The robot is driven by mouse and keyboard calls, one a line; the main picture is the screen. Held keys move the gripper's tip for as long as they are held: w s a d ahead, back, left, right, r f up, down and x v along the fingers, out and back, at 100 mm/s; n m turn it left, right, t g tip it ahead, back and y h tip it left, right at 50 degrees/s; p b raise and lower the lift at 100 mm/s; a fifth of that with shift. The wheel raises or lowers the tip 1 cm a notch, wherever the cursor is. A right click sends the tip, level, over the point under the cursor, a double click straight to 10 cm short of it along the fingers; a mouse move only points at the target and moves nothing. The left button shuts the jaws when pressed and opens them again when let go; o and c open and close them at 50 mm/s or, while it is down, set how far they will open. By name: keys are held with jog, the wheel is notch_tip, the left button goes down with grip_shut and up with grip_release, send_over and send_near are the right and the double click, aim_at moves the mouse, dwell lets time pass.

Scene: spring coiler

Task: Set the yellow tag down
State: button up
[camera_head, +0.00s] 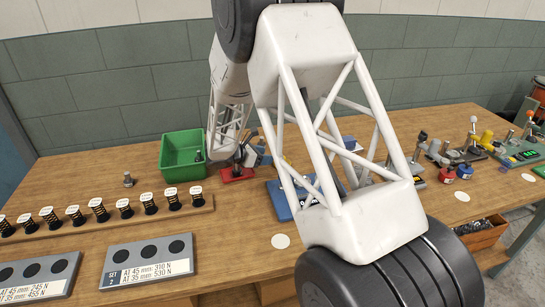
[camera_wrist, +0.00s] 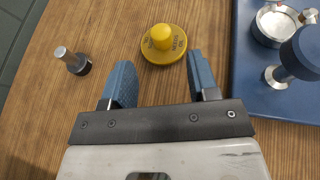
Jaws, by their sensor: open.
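The yellow tag (camera_wrist: 164,44) is a round yellow disc with dark lettering and a raised yellow knob. In the wrist view it lies flat on the wooden table, just beyond and between the fingertips. My gripper (camera_wrist: 159,76) is open, with its two blue fingers apart and nothing between them. A gap shows between each finger and the disc. In the head view my arm covers much of the middle, and I cannot make out the tag there.
A dark-based metal peg (camera_wrist: 73,61) stands left of the tag. A blue plate (camera_wrist: 245,95) with metal fittings lies close on the right. The head view shows a green bin (camera_head: 176,155), a spring rack (camera_head: 103,225) and grey label boards (camera_head: 150,268) at left.

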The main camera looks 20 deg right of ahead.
jog(key=shift+v, duration=2.25)
jog(key=shift+s+r, duration=0.1)
jog(key=s+d+r+m+g+y, duration=0.25)
jog(key=s+r+m, duration=0.35)
jog(key=s, duration=0.6)
jog(key=s+d+r+m+g+y, duration=0.1)
jog(key=s+d+r+m+y, duration=0.3)
jog(key=s+r, duration=0.6)
jog(key=s+a+r+m+t+y, duration=0.1)
jog(key=s+m+y, duration=0.2)
jog(key=s, duration=1)
jog(key=s+a+r+m+t+y, duration=0.1)
jog(key=s+a+m+y, duration=0.1)
jog(key=s+m, duration=0.6)
jog(key=s+y, duration=0.1)
jog(key=s, duration=0.4)
jog(key=shift+s+r+t, duration=0.35)
jog(key=shift+a, duration=0.1)
